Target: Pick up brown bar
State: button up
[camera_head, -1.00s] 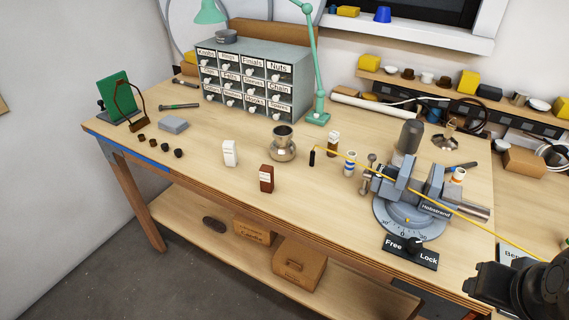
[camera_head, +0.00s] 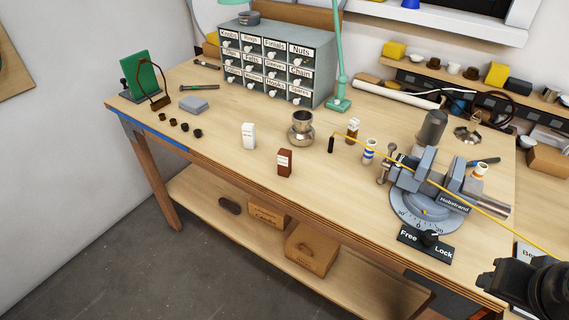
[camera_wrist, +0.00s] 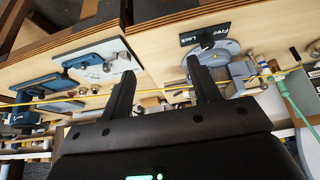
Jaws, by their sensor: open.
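The only brown bar-like piece I make out is a reddish-brown upright block (camera_head: 285,163) with a pale label. It stands on the workbench (camera_head: 225,150) near its front edge, beside a white upright block (camera_head: 248,136). My gripper (camera_wrist: 160,68) is open and empty in the wrist view, its two dark fingers apart over the bench's vise side. The brown block is not visible there. In the head view, a dark part of my arm shows at the bottom right, far to the right of the brown block.
A metal pot (camera_head: 301,130) stands behind the brown block. The vise (camera_head: 425,185) and a yellow cord (camera_head: 385,150) lie to the right, between the block and my arm. A drawer cabinet (camera_head: 278,62) stands at the back.

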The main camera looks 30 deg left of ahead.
jog(key=w+a+r, duration=0.3)
jog(key=w+a, duration=0.5)
jog(key=w, duration=0.2)
jog(key=n+y, duration=0.1)
jog(key=n, duration=0.1)
send_near(283, 151)
notch_tip(283, 151, down, 2)
jog(key=x, duration=0.5)
jog(key=shift+w+a+f, duration=0.15)
jog(key=shift+w, duration=0.4)
jog(key=x, duration=0.5)
jog(key=shift+d+f, duration=0.2)
jog(key=shift+d, duration=0.1)
jog(key=shift+s, duration=0.1)
jog(key=shift+c, duration=0.2)
